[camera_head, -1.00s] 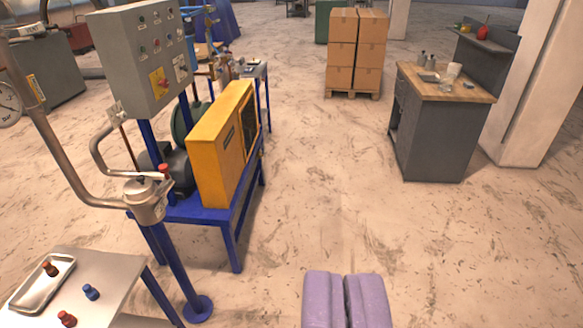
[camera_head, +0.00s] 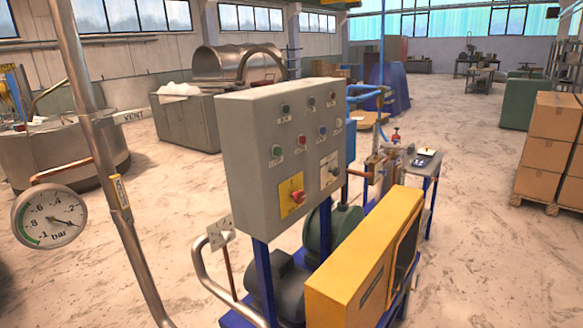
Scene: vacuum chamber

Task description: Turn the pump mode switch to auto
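A grey control cabinet (camera_head: 250,185) stands near the middle of the view on blue legs. Its front carries several green, red and dark buttons. A pale plate with a dark knob (camera_head: 333,171) sits at the lower right of the panel; it looks like the mode switch, but its lettering and position are too small to read. Left of it is a red rotary switch (camera_head: 297,197) on a yellow plate. My gripper is not in view now, and nothing of mine touches the cabinet.
A yellow pump housing (camera_head: 345,285) stands below and right of the cabinet. A metal pipe (camera_head: 122,200) and a pressure gauge (camera_head: 49,217) stand at left. A small lever plate (camera_head: 221,232) is beside the cabinet. Open floor lies right, before the cardboard boxes (camera_head: 551,140).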

